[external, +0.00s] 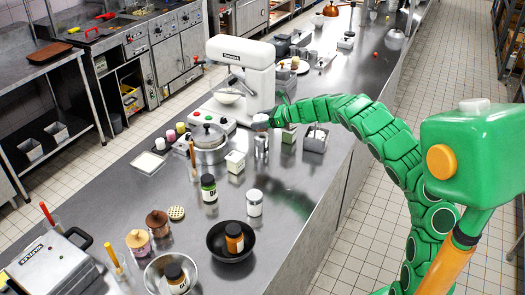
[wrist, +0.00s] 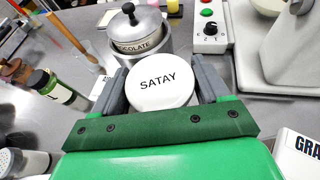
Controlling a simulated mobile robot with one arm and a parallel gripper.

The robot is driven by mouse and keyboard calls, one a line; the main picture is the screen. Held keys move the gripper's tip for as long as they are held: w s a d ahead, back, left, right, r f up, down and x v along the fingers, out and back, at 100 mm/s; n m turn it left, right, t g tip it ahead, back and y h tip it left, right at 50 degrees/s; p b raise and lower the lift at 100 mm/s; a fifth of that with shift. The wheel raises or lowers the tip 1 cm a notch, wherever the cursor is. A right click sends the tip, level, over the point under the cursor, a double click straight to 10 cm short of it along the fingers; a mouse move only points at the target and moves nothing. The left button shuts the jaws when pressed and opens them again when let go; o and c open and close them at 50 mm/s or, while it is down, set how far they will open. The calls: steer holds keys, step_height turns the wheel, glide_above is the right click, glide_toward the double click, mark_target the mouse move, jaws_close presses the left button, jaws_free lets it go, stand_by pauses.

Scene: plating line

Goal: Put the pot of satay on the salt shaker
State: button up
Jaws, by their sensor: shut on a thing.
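The pot of satay (wrist: 160,82), with a round white lid marked SATAY, is between the two grey fingers of my gripper (wrist: 163,92) in the wrist view. In the external view my gripper (external: 272,119) holds the pot (external: 261,121) upright above the counter. A shiny metal cylinder (external: 261,147) stands just below the pot; I cannot tell whether they touch. A shaker with a perforated top (wrist: 12,160) is at the lower left of the wrist view; it looks like the pale shaker (external: 254,204) in the external view. No salt label is readable.
A lidded pot marked CHOCOLATE (wrist: 135,32) sits in a larger metal pot beyond the satay. A green jar (external: 208,188) and a black bowl (external: 231,242) stand nearer the front. A white stand mixer (external: 242,75) is behind. Bare counter lies around the pale shaker.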

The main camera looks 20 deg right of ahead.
steer(key=shift+f, duration=1.2)
steer(key=o, duration=1.1)
steer(key=shift+f, duration=0.1)
steer(key=shift+s+d+r, duration=0.2)
steer(key=shift+d+r, duration=0.05)
steer(key=shift+d, duration=0.05)
steer(key=v, duration=1.1)
steer(key=shift+d+r, duration=0.1)
